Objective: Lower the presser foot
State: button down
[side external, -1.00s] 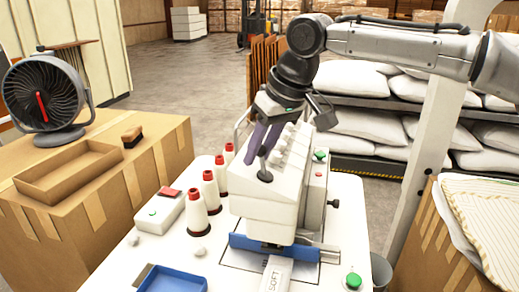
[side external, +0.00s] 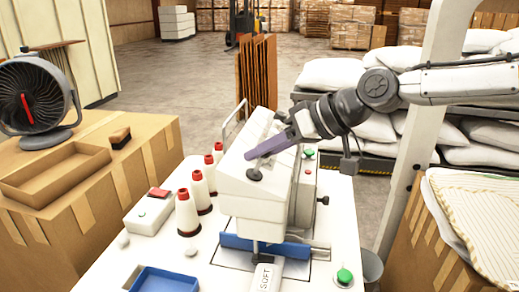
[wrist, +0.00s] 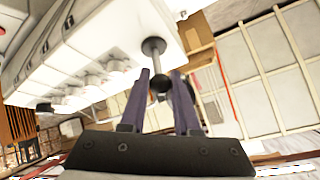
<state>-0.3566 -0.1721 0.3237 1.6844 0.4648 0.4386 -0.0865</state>
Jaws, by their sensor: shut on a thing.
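The white sewing machine head (side external: 252,205) stands on the white table. A dark lever pivot (side external: 254,174) sits on its sloping face. In the wrist view, the lever (wrist: 156,62) ends in a round black knob (wrist: 160,83). My gripper (side external: 250,154) reaches in from the right, its purple fingers tilted low over the head. In the wrist view, my gripper (wrist: 160,84) has a finger on each side of the knob and is shut on it. A blue part (side external: 240,242) lies below the head; I cannot clearly tell the presser foot there. A white piece marked SOFT (side external: 264,278) lies in front.
Several red-topped thread cones (side external: 187,212) stand left of the head. A blue tray (side external: 165,281) and a green button (side external: 344,276) are near the front. A cardboard box with a fan (side external: 38,100) is at left; shelves of white pillows are behind my arm.

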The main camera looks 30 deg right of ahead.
jog(key=shift+s+d+f+t+y, duration=0.2)
jog(key=shift+s+d+t+y, duration=0.1)
jog(key=shift+t+y, duration=0.3)
jog(key=shift+s+d+f+t+y, duration=0.25)
jog(key=shift+t+y, duration=0.25)
jog(key=shift+t, duration=0.2)
jog(key=c, duration=0.6)
grip_release()
jog(key=shift+c, duration=0.2)
jog(key=shift+d, duration=0.1)
jog(key=v, duration=1.3)
jog(key=shift+s+d+f, duration=0.2)
jog(key=shift+s+d, duration=0.1)
jog(key=shift+s, duration=0.1)
jog(key=shift+r, duration=0.1)
